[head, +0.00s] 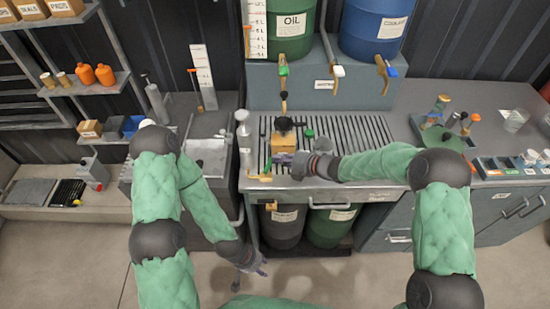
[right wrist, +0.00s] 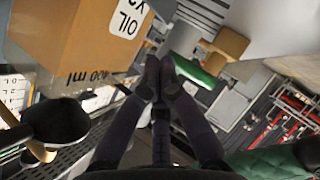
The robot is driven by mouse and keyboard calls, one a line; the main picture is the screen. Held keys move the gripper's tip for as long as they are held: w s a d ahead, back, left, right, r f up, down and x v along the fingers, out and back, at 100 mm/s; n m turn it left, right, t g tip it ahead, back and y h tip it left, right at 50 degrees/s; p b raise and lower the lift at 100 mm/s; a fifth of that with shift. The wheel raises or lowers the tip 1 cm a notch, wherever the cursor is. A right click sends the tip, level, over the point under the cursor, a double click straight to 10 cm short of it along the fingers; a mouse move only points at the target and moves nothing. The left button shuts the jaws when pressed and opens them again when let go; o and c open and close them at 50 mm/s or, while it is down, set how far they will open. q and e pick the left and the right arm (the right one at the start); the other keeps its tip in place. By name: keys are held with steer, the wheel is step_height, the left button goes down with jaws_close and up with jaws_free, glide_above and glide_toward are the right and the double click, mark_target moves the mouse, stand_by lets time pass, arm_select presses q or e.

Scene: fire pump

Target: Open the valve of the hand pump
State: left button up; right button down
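A tan, box-like unit (head: 284,143) with a black knob-like top (head: 283,125) stands on the slatted drain grate; I cannot tell surely whether it is the hand pump. A dark rounded knob (right wrist: 60,120) over a tan part shows at lower left. My right gripper (head: 302,166) is just right of the tan unit, low over the grate. Its fingertips (right wrist: 160,72) are together with nothing visible between them. My left gripper (head: 256,266) hangs empty before the bench; its fingers look apart.
A green oil drum (head: 288,28) and blue coolant drum (head: 377,27) with taps stand behind the grate (head: 350,132).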

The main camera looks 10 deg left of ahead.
steer(key=shift+s+a, duration=0.1)
stand_by(0.7)
steer(key=shift+s+a+b, duration=0.35)
steer(key=shift+s, duration=0.2)
step_height(320, 180, up, 10)
stand_by(0.7)
stand_by(0.4)
